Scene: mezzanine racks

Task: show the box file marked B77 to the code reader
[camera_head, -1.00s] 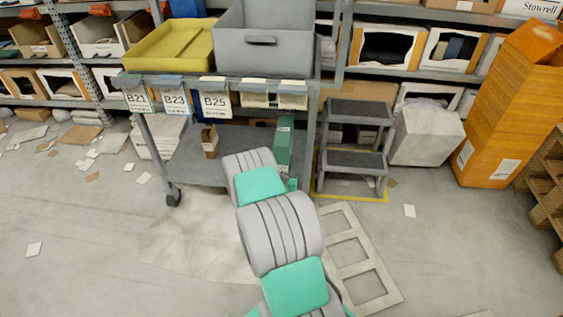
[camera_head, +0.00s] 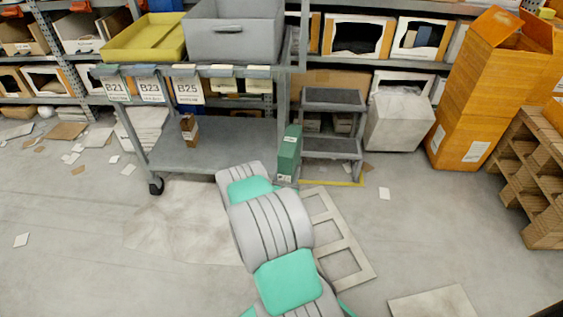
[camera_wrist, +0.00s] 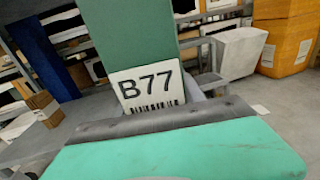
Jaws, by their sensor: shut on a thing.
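The green box file (camera_head: 288,152) stands roughly upright at the end of my arm, in front of the cart's right leg in the head view. In the wrist view, the box file (camera_wrist: 130,32) fills the upper middle, its top cut off. Its white label reads B77 with a barcode below, facing the wrist camera and slightly tilted. My gripper (camera_wrist: 172,117) is shut on the box file's lower end. In the head view the fingers are mostly hidden behind my arm. I cannot pick out a code reader in either view.
A grey cart (camera_head: 215,150) carries a yellow tray (camera_head: 145,42) and a grey bin (camera_head: 235,42). A step stool (camera_head: 332,130), a pale crumpled box (camera_head: 400,115) and orange boxes (camera_head: 465,125) stand right. A pallet-like frame (camera_head: 340,245) lies on the floor. Open floor lies left.

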